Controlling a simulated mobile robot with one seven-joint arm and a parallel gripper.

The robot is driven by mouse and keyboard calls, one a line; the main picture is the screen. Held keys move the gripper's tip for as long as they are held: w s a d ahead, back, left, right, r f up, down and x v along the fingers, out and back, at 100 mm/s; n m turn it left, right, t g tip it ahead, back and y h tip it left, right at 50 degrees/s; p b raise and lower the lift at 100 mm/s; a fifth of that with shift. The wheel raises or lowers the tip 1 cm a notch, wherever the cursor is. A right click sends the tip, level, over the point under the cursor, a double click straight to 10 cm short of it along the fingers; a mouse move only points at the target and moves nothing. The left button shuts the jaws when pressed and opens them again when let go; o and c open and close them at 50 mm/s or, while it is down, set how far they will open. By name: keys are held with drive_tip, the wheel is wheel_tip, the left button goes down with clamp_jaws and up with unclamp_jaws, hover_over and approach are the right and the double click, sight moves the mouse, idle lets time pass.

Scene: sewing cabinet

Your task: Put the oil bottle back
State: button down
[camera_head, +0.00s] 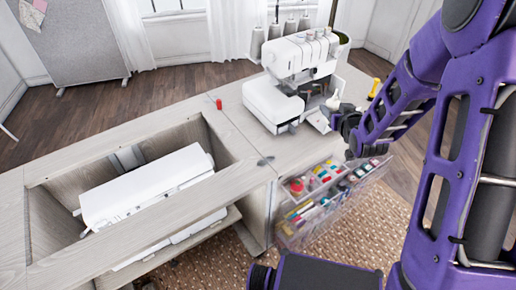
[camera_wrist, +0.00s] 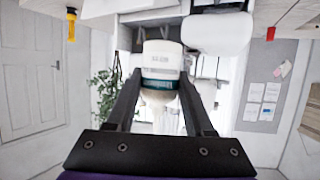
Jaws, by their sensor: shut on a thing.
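My gripper (camera_wrist: 160,98) is shut on a white bottle with a dark teal band, which I take to be the oil bottle (camera_wrist: 160,60). The wrist picture is upside down, and the bottle stands between the two black fingers. In the head view my gripper (camera_head: 338,114) is in front of the white overlock machine (camera_head: 290,85), above the right part of the cabinet top. Only a small white part of the bottle (camera_head: 333,101) shows there, and the rest is hidden by the gripper. I cannot tell whether it touches the machine or the top.
An open clear drawer (camera_head: 352,188) of colourful sewing supplies sticks out below my arm. A white sewing machine (camera_head: 150,185) lies in the open cabinet well at left. A red spool (camera_head: 219,104) and a yellow item (camera_head: 374,87) stand on the cabinet top (camera_head: 237,120).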

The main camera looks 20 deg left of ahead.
drive_tip(key=s+a+f+n+g+y, duration=0.1)
drive_tip(key=s+a+n+g+y, duration=0.25)
drive_tip(key=a, duration=0.65)
drive_tip(key=s+a+f+n+g+y, duration=0.25)
drive_tip(key=a+n+y, duration=0.2)
drive_tip(key=a, duration=0.55)
drive_tip(key=shift+n, duration=0.3)
drive_tip(key=f+b, duration=0.1)
drive_tip(key=f, duration=0.1)
drive_tip(key=a+f+b, duration=0.1)
drive_tip(key=f, duration=0.1)
drive_tip(key=shift+f, duration=0.2)
drive_tip(key=shift+f+b, duration=0.3)
drive_tip(key=shift+f, duration=2.1)
drive_tip(key=shift+f, duration=0.1)
drive_tip(key=shift+f, duration=0.15)
drive_tip(key=shift+c, duration=1.4)
unclamp_jaws()
drive_tip(key=shift+d, duration=0.1)
drive_tip(key=shift+r, duration=0.2)
